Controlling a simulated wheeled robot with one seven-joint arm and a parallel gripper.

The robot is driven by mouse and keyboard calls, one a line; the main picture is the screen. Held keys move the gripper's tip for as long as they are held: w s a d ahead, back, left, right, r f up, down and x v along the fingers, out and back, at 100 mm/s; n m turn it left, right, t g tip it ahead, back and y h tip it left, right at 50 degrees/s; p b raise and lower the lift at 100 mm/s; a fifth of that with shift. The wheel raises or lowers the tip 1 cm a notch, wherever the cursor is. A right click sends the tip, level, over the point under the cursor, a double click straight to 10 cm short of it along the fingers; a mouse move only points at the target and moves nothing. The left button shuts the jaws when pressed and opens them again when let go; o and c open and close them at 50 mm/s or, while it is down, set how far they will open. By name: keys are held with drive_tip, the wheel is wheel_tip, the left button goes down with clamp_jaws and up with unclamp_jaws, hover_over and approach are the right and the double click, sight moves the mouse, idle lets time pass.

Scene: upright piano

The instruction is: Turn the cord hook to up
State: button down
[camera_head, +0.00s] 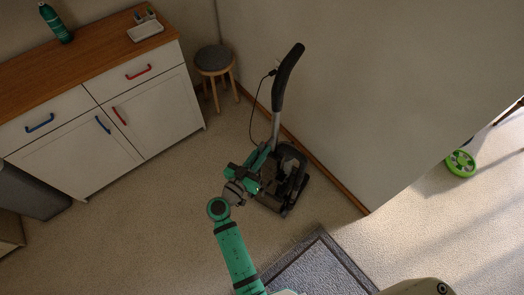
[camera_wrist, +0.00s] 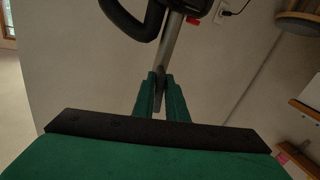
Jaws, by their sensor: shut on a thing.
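An upright vacuum cleaner (camera_head: 291,180) stands on the carpet near the wall, with a black handle (camera_head: 287,78) on a grey pole (camera_head: 275,126). My gripper (camera_head: 264,158) is at the lower part of the pole. In the wrist view, the green fingers of my gripper (camera_wrist: 160,78) are closed on a narrow dark grey piece, apparently the cord hook (camera_wrist: 159,93), in line with the pole (camera_wrist: 171,45). The fingers hide its sides, so its exact turn is hard to tell. The dark curved handle (camera_wrist: 130,18) shows at the top.
A black cord (camera_head: 257,95) runs beside the pole near the wall. A round stool (camera_head: 214,60) and a white cabinet (camera_head: 110,110) stand at the left. A grey rug (camera_head: 318,270) lies in front. Open carpet is left of the vacuum.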

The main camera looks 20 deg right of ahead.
drive_tip(key=shift+m, duration=0.9)
drive_tip(key=c, duration=1.8)
unclamp_jaws()
drive_tip(key=v, duration=1.1)
drive_tip(key=shift+d, duration=0.1)
